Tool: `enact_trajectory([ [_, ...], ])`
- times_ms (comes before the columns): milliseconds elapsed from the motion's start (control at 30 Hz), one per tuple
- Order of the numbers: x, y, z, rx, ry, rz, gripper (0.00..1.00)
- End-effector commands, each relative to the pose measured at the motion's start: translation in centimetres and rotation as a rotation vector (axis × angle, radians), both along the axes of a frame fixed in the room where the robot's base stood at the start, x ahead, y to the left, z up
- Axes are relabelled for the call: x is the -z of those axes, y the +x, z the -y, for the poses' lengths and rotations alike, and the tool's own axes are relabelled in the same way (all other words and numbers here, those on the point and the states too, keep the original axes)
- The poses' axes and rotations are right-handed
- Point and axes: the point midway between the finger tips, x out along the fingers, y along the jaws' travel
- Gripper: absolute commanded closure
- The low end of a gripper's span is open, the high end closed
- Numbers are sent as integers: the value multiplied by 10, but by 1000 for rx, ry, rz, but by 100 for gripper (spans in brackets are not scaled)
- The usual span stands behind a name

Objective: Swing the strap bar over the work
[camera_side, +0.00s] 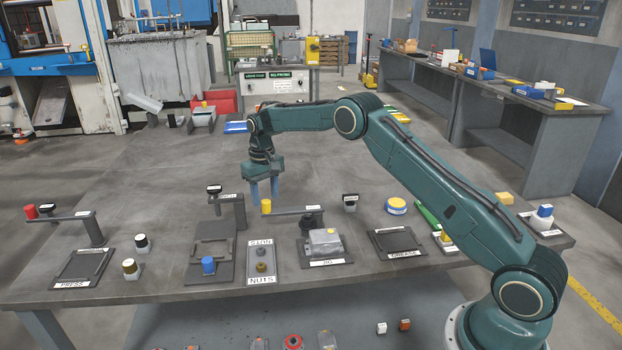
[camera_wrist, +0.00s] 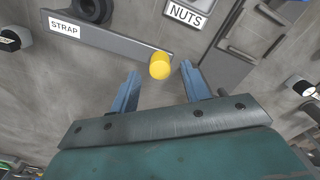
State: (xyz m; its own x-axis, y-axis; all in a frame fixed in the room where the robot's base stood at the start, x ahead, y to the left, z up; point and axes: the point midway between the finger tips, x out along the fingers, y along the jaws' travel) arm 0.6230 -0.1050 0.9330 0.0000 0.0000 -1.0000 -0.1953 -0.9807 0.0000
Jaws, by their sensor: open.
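The strap bar (camera_side: 291,211) is a flat grey bar with a yellow knob (camera_side: 266,206) at its left end and a dark pivot (camera_side: 311,219) at its right. It points left from the pivot, off to the side of the work, a grey block (camera_side: 326,242) on a dark plate. In the wrist view the bar (camera_wrist: 115,40) has a STRAP label, and its yellow knob (camera_wrist: 159,66) shows between my fingertips. My gripper (camera_side: 264,196) points down, open and empty, close above the knob. I cannot tell whether either finger touches it.
A NUTS tray (camera_side: 262,279) lies in front of the knob. A dark fixture (camera_side: 240,211) with an upright post stands to the left. An empty GREASE tray (camera_side: 397,242) is right of the work. Bare table lies behind the bar.

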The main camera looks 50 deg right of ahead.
Motion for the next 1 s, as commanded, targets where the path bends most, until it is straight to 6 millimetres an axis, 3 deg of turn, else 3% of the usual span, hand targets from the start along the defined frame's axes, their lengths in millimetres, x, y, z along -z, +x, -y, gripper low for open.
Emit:
enact_trajectory([
  [200,15,0,0,0,0,0,53],
  [533,18,0,0,0,0,0,53],
  [800,18,0,0,0,0,0,100],
  [1000,17,0,0,-2,0,0,100],
])
